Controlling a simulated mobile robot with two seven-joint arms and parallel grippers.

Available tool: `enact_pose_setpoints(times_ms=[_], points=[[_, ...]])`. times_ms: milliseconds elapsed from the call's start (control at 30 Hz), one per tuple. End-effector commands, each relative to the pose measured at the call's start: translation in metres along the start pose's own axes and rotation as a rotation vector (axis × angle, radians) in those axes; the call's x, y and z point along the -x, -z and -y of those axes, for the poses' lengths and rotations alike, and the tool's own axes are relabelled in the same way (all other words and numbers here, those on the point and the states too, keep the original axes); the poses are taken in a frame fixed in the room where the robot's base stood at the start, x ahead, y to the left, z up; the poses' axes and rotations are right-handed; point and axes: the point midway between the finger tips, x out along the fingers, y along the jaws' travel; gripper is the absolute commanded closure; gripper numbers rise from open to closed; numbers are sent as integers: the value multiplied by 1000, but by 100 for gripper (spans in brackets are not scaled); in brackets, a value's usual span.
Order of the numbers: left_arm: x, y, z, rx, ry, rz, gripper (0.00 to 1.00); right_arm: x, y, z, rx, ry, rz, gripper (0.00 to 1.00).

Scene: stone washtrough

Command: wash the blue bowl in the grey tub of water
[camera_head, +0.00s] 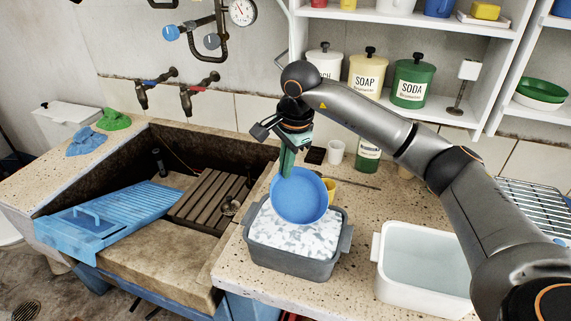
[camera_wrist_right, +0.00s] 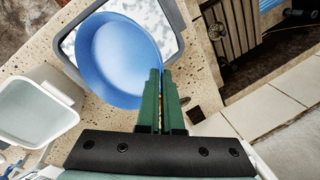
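The blue bowl (camera_head: 299,197) is tilted and held above the grey tub (camera_head: 283,263), its open side facing the head camera. My right gripper (camera_head: 288,168) is shut on the bowl's rim; its green fingers come down from above. In the right wrist view the fingers (camera_wrist_right: 161,92) are close together at the edge of the bowl (camera_wrist_right: 115,62). The tub stands on the speckled counter, and white-grey patterned foam or water shows in it. The bowl hides part of the tub's back rim, and I cannot tell whether it touches the water. My left gripper is in neither view.
A white tub (camera_head: 378,270) of clear water stands to the right. A stone trough (camera_head: 165,262) with a blue washboard (camera_head: 110,215) lies left. Shelves with canisters are at the back.

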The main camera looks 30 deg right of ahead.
Motion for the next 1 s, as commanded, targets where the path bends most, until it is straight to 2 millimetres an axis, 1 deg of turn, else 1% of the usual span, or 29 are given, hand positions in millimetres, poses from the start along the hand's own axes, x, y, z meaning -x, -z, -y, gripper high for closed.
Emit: enact_pose_setpoints(times_ms=[33,100,733,1000], points=[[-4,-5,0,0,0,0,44,-7,0,-2,1,0,1,100],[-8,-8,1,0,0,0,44,-14,0,-3,2,0,0,100],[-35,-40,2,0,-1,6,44,-69,0,-14,4,0,0,100],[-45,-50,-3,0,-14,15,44,-93,0,-19,4,0,0,100]])
